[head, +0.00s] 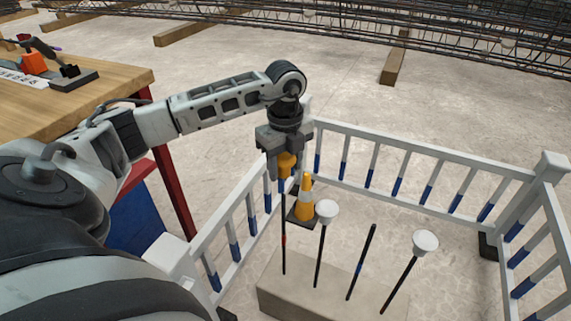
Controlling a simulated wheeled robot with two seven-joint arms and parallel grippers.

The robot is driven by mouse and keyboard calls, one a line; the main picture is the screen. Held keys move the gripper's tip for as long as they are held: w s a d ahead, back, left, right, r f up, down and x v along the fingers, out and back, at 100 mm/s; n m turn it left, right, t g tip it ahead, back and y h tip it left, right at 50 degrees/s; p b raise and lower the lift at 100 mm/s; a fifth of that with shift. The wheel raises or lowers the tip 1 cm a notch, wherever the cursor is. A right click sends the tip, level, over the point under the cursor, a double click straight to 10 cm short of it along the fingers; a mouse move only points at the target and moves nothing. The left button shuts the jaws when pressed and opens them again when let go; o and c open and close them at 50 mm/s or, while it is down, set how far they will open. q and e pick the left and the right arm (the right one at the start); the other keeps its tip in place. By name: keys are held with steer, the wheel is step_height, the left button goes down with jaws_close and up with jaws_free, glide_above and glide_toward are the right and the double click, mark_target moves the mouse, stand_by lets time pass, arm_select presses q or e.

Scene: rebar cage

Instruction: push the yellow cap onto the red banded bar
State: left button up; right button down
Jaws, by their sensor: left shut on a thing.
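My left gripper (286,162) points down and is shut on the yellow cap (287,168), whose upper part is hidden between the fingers. The red banded bar (284,252) is a thin dark upright rod with a red band partway up. It stands in the concrete block (332,305), at the left end of the row. The bar's upper end shows directly below the cap, in line with it. I cannot tell whether the cap touches the bar or sits around its tip. My right gripper is not in view.
Two bars carry white caps (327,211) (425,242); a bare bar with a blue band (361,262) stands between them. An orange cone (304,199) stands behind. A white railing (425,150) encloses the area. A wooden workbench (110,80) is at left.

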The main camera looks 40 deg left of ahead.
mark_target(284, 177)
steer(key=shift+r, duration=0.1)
